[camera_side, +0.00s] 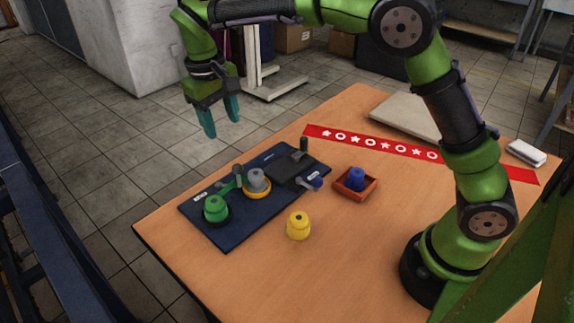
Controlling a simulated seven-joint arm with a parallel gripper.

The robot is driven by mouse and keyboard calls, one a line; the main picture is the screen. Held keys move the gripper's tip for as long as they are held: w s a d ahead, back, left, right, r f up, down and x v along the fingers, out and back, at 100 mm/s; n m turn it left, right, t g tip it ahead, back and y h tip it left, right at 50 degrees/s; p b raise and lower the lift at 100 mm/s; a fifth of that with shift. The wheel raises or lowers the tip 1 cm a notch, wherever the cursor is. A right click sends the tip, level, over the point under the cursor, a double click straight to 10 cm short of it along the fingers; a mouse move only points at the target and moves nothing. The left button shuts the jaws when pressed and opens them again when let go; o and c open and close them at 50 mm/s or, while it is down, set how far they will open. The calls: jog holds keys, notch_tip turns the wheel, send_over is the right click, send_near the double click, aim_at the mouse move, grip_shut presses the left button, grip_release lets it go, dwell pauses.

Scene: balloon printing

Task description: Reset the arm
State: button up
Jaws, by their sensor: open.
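My gripper (219,116) hangs at the end of my green arm, in the air above and behind the far left edge of the table. Its two teal fingers point down and stand apart, with nothing visible between them. My arm reaches across the upper part of the view from its base at the right of the table.
A dark blue board (235,232) holds a green knob (215,208), a grey knob (257,178) on a yellow ring, and levers. A yellow knob (298,226) stands on the wooden table (350,270). A red tray (368,192) holds a blue knob (356,177). A red patterned strip (390,149) lies behind.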

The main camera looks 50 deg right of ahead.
jog(key=s+d+r+m+t+y, duration=0.1)
jog(key=s+d, duration=0.4)
jog(key=s, duration=0.7)
jog(key=s+d+r+m+t+y, duration=0.2)
jog(key=s+d+t, duration=0.2)
jog(key=s, duration=0.8)
jog(key=shift+d+r+m+t+y, duration=0.3)
jog(key=shift+d+m+t, duration=0.1)
jog(key=shift+t, duration=0.5)
